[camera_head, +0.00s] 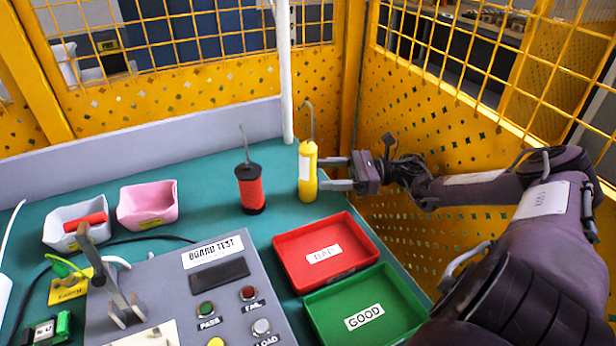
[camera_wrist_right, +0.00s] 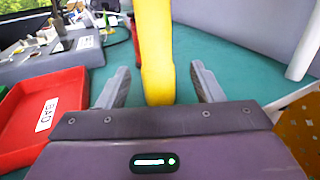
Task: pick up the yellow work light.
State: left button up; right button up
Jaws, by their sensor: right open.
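The yellow work light (camera_head: 308,172) stands upright on the green bench top near its back right, with a thin hook at its top and a pale strip on its side. My right gripper (camera_head: 322,173) reaches in from the right at about the light's middle height. Its fingers are open. In the right wrist view the yellow work light (camera_wrist_right: 155,50) rises between the two spread fingers of my right gripper (camera_wrist_right: 160,88), with a gap on each side. Its top is cut off in that view. My left gripper is not in view.
A red screwdriver-like item or lamp (camera_head: 251,188) stands left of the light. Red BAD tray (camera_head: 352,228) and green GOOD tray (camera_head: 402,283) lie in front. A white pole (camera_head: 284,70) stands behind. Yellow mesh fencing (camera_head: 470,95) closes the right side. The board tester (camera_head: 160,275) fills the front left.

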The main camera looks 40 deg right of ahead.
aim_at(304, 174)
jog(key=shift+x, duration=1.2)
jog(key=x, duration=0.2)
jog(key=p+x, duration=0.1)
jog(key=shift+a+r, duration=0.3)
jog(key=shift+a, duration=0.05)
jog(key=shift+w+a+f, duration=0.15)
jog(key=shift+w+a, duration=0.25)
jog(key=shift+a, duration=0.05)
jog(key=c, duration=1.1)
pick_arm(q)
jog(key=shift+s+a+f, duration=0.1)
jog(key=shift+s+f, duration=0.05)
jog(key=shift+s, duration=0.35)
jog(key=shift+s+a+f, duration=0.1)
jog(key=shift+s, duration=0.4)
pick_arm(e)
jog(key=shift+c, duration=0.4)
